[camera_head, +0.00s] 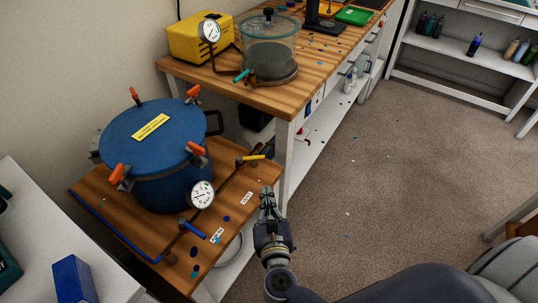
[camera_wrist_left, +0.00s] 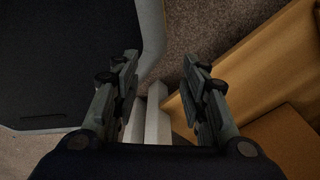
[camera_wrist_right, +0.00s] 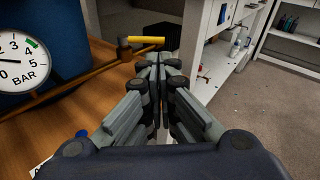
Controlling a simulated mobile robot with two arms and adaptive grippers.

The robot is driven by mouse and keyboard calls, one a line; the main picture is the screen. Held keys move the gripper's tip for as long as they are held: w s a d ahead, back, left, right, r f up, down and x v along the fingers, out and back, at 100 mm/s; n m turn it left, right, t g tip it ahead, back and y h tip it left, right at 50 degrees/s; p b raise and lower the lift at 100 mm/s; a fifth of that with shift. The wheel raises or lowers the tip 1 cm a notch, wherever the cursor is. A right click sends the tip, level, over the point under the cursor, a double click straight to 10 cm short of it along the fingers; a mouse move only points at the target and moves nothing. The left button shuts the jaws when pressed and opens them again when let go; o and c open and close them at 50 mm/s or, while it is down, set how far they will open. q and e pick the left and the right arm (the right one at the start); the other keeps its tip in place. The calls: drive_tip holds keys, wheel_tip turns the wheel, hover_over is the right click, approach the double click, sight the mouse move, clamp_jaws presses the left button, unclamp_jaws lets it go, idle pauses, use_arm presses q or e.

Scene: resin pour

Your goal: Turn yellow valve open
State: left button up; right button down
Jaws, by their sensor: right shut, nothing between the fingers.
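The yellow valve handle (camera_head: 252,157) sits at the end of a pipe from the blue pressure pot (camera_head: 150,150), over the right side of the wooden stand. In the right wrist view the yellow handle (camera_wrist_right: 147,40) lies sideways just beyond and left of the fingertips, apart from them. My right gripper (camera_head: 267,190) is shut and empty, in front of the stand's right edge; its fingers also show in the right wrist view (camera_wrist_right: 158,68). My left gripper (camera_wrist_left: 160,70) is open and empty in the left wrist view, away from the valve. It is not visible in the head view.
A blue valve handle (camera_head: 193,230) and a dial gauge (camera_head: 202,194) stand at the pot's front. A wooden bench (camera_head: 290,98) with a clear chamber (camera_head: 270,50) and yellow pump (camera_head: 195,42) is behind. Carpet floor (camera_head: 380,180) is open at right.

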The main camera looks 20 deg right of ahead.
sight(251, 158)
drive_tip(key=shift+m+g, duration=0.3)
drive_tip(key=shift+m, duration=0.2)
drive_tip(key=x, duration=0.4)
drive_tip(key=a+p+x, duration=0.1)
drive_tip(key=x, duration=0.7)
drive_tip(key=shift+w+a+f, duration=0.15)
drive_tip(key=shift+w+a, duration=0.05)
drive_tip(key=shift+w, duration=0.35)
drive_tip(key=shift+y+p, duration=0.3)
drive_tip(key=shift+y, duration=0.1)
